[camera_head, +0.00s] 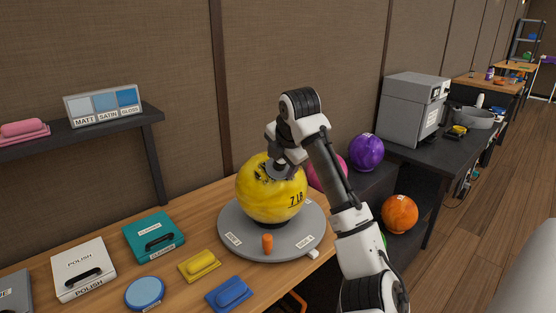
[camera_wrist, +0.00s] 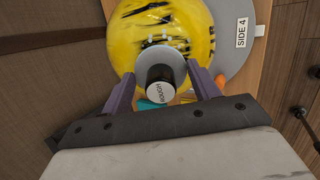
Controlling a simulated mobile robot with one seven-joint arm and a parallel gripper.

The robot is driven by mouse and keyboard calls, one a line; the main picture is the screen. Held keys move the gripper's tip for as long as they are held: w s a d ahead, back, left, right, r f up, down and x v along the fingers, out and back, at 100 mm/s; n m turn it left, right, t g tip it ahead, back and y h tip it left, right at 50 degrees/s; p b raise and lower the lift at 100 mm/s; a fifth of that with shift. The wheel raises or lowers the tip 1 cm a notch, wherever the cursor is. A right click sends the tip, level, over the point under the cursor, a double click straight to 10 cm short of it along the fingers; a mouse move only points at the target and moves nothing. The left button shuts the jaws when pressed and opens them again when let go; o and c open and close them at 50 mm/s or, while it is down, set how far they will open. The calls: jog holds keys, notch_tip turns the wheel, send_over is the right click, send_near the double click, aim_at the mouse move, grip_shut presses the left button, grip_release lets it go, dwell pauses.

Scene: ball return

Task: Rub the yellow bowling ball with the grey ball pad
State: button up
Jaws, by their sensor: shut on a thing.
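The yellow bowling ball (camera_head: 272,203) has black streaks and a "7 LB" mark. It sits on a round grey turntable (camera_head: 300,243) on the wooden bench. My gripper (camera_head: 280,165) is above the ball's top and shut on the black knob of the grey ball pad (camera_head: 277,174). In the wrist view the round grey pad (camera_wrist: 183,64) lies over the yellow ball (camera_wrist: 205,35), and its knob end (camera_wrist: 160,94) reads "ROUGH". My gripper fingers (camera_wrist: 163,85) stand on either side of the knob. The pad appears to touch the ball; its underside is hidden.
Yellow (camera_head: 199,265), blue (camera_head: 229,293) and round blue (camera_head: 145,293) pads lie in front. A teal case (camera_head: 153,237) and white polish case (camera_head: 82,269) stand left. An orange peg (camera_head: 267,244) rises from the turntable. Purple (camera_head: 366,152) and orange (camera_head: 399,213) balls are right.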

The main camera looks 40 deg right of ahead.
aim_at(277, 162)
jog(key=shift+d, duration=0.45)
jog(key=shift+a+f+b, duration=0.2)
jog(key=shift+a, duration=0.45)
jog(key=shift+a+f+b, duration=0.15)
jog(key=shift+a+b, duration=0.05)
jog(key=shift+a, duration=0.45)
jog(key=shift+d+r+p, duration=0.3)
jog(key=shift+d+p, duration=0.15)
jog(key=shift+p, duration=0.1)
jog(key=shift+d+r+p, duration=0.1)
jog(key=shift+d+p, duration=0.35)
jog(key=shift+d, duration=0.4)
jog(key=shift+a+f+b, duration=0.25)
jog(key=shift+a+b, duration=0.2)
jog(key=shift+a, duration=0.85)
jog(key=shift+p+v, duration=1.55)
jog(key=shift+v, duration=1.5)
